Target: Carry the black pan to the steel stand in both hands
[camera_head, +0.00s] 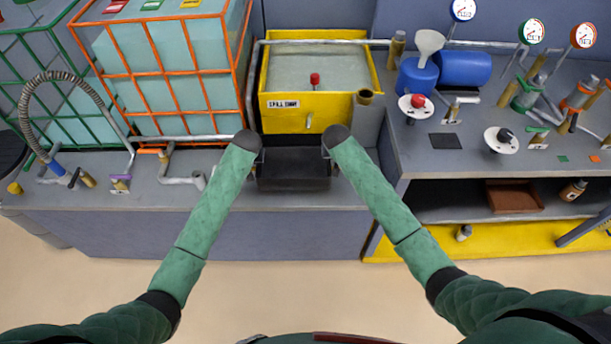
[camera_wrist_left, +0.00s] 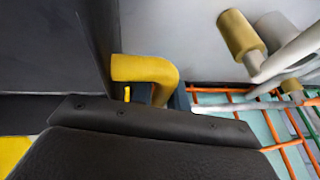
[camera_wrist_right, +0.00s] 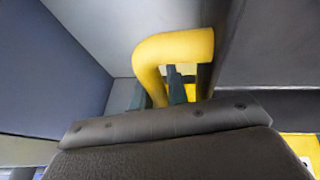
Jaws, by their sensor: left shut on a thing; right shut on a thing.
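The black pan (camera_head: 293,172) is in front of the yellow spill bin, at the front of the grey bench. It looks level; I cannot tell whether it rests on the bench or hangs just above it. My left gripper (camera_head: 259,158) is at its left end and my right gripper (camera_head: 328,157) at its right end. The left wrist view shows a yellow handle (camera_wrist_left: 145,69) in the left jaws, beside the dark pan wall. The right wrist view shows another yellow handle (camera_wrist_right: 176,46) in the right jaws. My wrists partly hide the grips. I cannot single out the steel stand.
The yellow spill bin (camera_head: 292,112) stands right behind the pan. An orange-framed tank (camera_head: 188,73) stands to the left, with pipes (camera_head: 175,180) before it. A grey cylinder (camera_head: 365,125) stands close on the right. The right bench holds a blue jug (camera_head: 417,78), gauges and valves.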

